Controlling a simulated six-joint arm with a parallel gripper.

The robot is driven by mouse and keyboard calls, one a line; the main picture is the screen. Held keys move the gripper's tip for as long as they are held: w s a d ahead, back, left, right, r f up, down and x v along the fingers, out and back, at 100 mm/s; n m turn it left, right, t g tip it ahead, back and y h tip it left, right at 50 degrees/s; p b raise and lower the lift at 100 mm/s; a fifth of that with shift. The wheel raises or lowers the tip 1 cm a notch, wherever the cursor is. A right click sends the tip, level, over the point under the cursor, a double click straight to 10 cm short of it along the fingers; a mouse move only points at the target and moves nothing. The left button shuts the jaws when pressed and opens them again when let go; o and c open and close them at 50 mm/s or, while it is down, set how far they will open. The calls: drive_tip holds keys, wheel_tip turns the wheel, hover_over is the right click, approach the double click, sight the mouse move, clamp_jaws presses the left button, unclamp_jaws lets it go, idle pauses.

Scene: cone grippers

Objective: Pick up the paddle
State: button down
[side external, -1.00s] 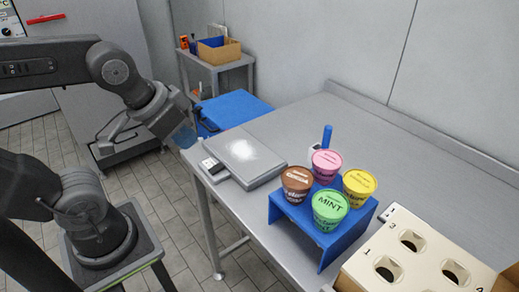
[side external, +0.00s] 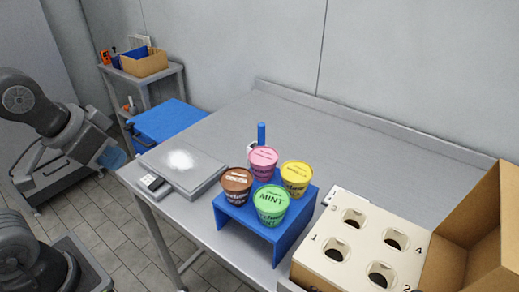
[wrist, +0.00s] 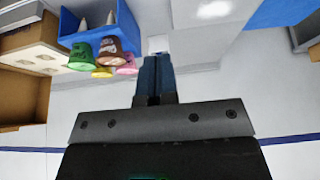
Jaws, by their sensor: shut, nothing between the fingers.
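A blue upright handle (side external: 261,134), which looks like the paddle, stands behind the ice cream tubs in the side view. Its lower end is hidden by the tubs. My gripper (side external: 112,158) is at the left edge of the table, beyond the scale and well apart from the handle. In the wrist view my gripper's blue fingers (wrist: 155,62) are together with nothing between them. I cannot make out the paddle for sure in the wrist view.
Several tubs, including the mint one (side external: 271,205), stand on a blue stand (side external: 244,222). A scale (side external: 205,182) with white powder is at the left. A tray with holes (side external: 365,232) and a cardboard box (side external: 485,215) are at the right. The table's back is clear.

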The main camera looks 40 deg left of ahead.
idle(0.3)
drive_tip(key=c, duration=0.9)
unclamp_jaws()
drive_tip(key=m+t+h, duration=0.2)
drive_tip(key=t+h, duration=0.1)
drive_tip(key=t, duration=0.9)
hover_over(259, 133)
drive_tip(key=s, duration=0.5)
wheel_tip(259, 133, down, 5)
drive_tip(key=f, duration=0.5)
drive_tip(key=a+f, duration=0.1)
drive_tip(key=f, duration=0.2)
drive_tip(key=shift+w+f, duration=0.25)
drive_tip(key=shift+f, duration=0.05)
drive_tip(key=shift+w+d+r, duration=0.15)
drive_tip(key=shift+w+r, duration=0.05)
drive_tip(key=shift+w, duration=0.35)
drive_tip(key=shift+w+d, duration=0.15)
drive_tip(key=shift+w, duration=0.9)
drive_tip(key=shift+w+d, duration=0.2)
drive_tip(key=shift+w, duration=0.85)
drive_tip(key=shift+w+d, duration=0.15)
drive_tip(key=shift+w, duration=0.9)
